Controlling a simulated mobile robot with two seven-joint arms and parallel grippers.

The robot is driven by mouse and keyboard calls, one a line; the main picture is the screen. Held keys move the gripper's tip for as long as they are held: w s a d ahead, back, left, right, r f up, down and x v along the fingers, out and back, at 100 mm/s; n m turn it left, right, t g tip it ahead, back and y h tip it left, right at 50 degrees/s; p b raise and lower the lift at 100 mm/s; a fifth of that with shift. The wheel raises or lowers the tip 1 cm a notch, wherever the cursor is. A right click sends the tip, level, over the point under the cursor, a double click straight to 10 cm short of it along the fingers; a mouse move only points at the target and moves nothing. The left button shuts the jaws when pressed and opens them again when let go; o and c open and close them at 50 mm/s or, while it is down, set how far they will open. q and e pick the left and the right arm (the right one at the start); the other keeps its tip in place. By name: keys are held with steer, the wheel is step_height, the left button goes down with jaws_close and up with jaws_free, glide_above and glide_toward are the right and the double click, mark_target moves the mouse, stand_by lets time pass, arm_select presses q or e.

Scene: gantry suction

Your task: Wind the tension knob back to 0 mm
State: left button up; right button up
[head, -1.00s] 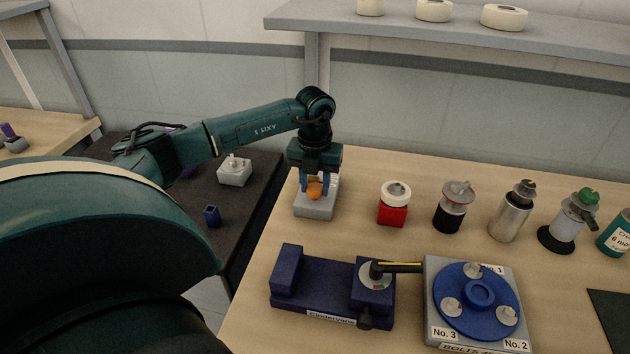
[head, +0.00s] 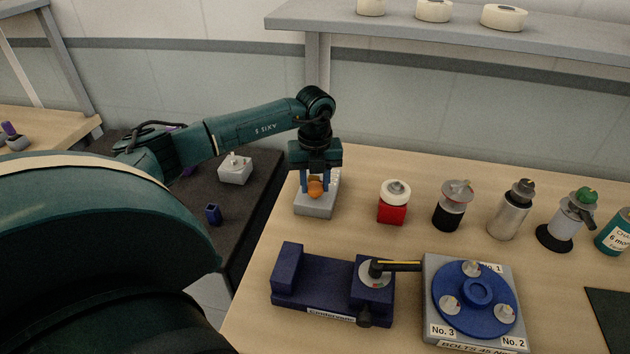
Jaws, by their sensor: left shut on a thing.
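The tension knob (head: 315,188) is a small orange knob on a light grey block (head: 315,209) near the table's left edge. My left gripper (head: 316,184) comes down on it from above and is shut on it, with a blue finger on each side. Part of the knob and the back of the block are hidden by the gripper. A scale reading cannot be made out at this size. My right gripper is not in view.
Right of the block stand a red-based container (head: 392,213) and several bottles. In front are a blue fixture (head: 325,285) with a black-handled lever and a blue disc (head: 476,301) on a grey plate. Bare table lies between them.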

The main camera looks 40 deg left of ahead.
mark_target(314, 186)
arm_select(q)
steer(key=shift+w+r, duration=0.1)
steer(key=o, duration=1)
step_height(314, 186, up, 8)
steer(key=shift+f+b, duration=0.25)
steer(key=shift+b, duration=0.3)
steer(key=shift+f, duration=0.1)
